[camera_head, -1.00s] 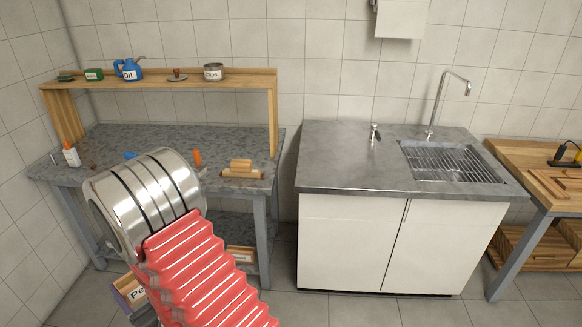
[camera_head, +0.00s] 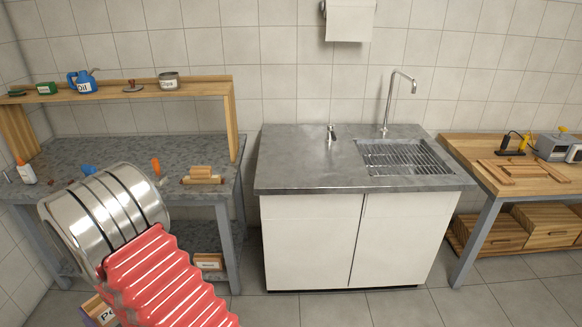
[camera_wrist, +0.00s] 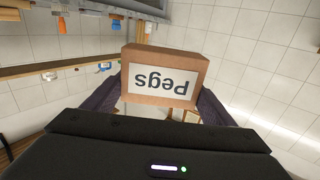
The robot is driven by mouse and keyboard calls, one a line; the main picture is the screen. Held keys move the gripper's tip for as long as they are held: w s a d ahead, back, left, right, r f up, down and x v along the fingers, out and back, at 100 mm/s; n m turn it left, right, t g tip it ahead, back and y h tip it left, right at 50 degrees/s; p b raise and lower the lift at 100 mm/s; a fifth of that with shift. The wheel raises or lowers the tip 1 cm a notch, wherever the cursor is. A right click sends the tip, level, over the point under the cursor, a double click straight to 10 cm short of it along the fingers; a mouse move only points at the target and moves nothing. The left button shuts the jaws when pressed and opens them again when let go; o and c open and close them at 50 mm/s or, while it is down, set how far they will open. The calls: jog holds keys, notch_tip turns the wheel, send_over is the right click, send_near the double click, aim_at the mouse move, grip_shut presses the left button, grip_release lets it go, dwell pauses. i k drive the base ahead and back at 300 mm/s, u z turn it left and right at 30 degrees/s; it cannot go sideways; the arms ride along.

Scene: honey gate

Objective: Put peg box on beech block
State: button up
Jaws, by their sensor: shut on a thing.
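The peg box (camera_wrist: 160,55) is a brown box with a white "Pegs" label, upside down in the wrist view. My gripper (camera_wrist: 158,92) is shut on it, with a dark finger at each side. A pale wooden block (camera_head: 201,171) rests on a wooden piece on the grey left bench. I cannot tell for sure whether it is the beech block. The held box is well apart from it.
A labelled box (camera_head: 208,261) sits below. A sink cabinet (camera_head: 310,235) stands centrally. A wooden bench (camera_head: 465,150) with a wooden frame (camera_head: 525,170) stands right. Floor in front is clear.

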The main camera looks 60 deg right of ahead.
aim_at(200, 169)
jog(key=z, duration=0.8)
jog(key=i, duration=1)
jog(key=z, duration=0.1)
